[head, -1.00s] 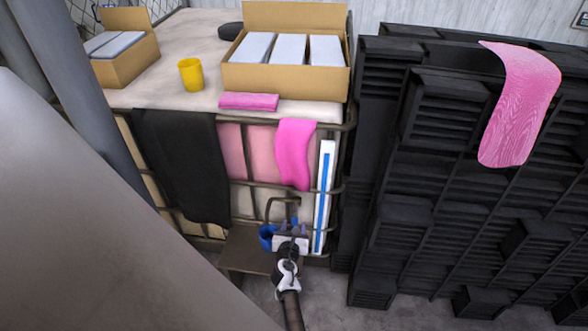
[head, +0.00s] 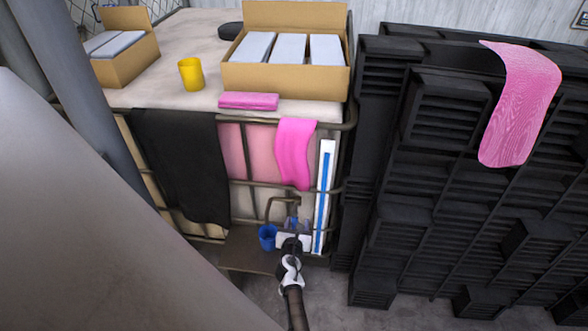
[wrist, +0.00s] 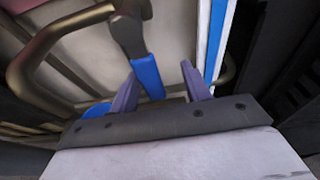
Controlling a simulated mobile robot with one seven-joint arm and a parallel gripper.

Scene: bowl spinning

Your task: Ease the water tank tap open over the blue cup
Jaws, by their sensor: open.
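The water tank (head: 250,203) stands in a metal cage. In the wrist view its brown tap (wrist: 130,33) has a blue handle (wrist: 147,75) hanging down and slanting slightly right. My gripper (head: 297,222) is at the tap, low on the tank's front. In the wrist view my gripper (wrist: 160,85) is open, and the handle's lower end shows between the fingers, nearer the left one. I cannot tell whether they touch. The blue cup (head: 267,238) stands upright just left of my gripper; in the wrist view only its edge (wrist: 97,110) shows.
The cup stands on a low brown stand (head: 240,250). Cage bars (wrist: 62,35) run left of the tap. A white and blue level strip (head: 323,200) is close on the right, with black crates (head: 400,215) beyond. Cloths hang above.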

